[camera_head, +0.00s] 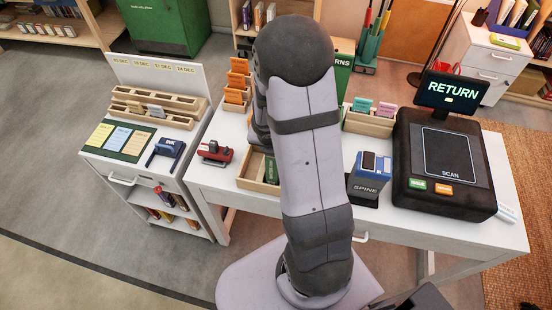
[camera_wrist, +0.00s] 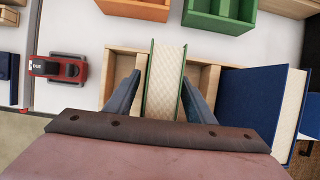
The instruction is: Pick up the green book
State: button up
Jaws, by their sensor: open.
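The green book (camera_wrist: 165,90) stands in a wooden holder (camera_wrist: 112,75), with its pale page edges facing up and a green cover on each side. In the head view, a green strip of it (camera_head: 270,168) shows beside my arm, which hides the rest. My gripper (camera_wrist: 160,88) is open in the wrist view, with one dark finger on each side of the book. The fingers slant close to the covers; I cannot tell whether they touch them. My gripper is hidden behind my arm in the head view.
A blue book (camera_wrist: 250,100) stands close on the right of the holder. A red stamp (camera_wrist: 62,69) is to its left. An orange box (camera_wrist: 135,10) and a green box (camera_wrist: 225,22) are beyond it. The scanner (camera_head: 450,165) fills the desk's right side.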

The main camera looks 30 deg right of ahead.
jog(key=shift+f, duration=0.25)
jog(key=shift+c, duration=0.7)
grip_shut()
jog(key=shift+r, duration=0.1)
notch_tip(320, 180, up, 10)
jog(key=p, duration=0.8)
jog(key=shift+r, duration=0.2)
jog(key=shift+w+d, duration=0.1)
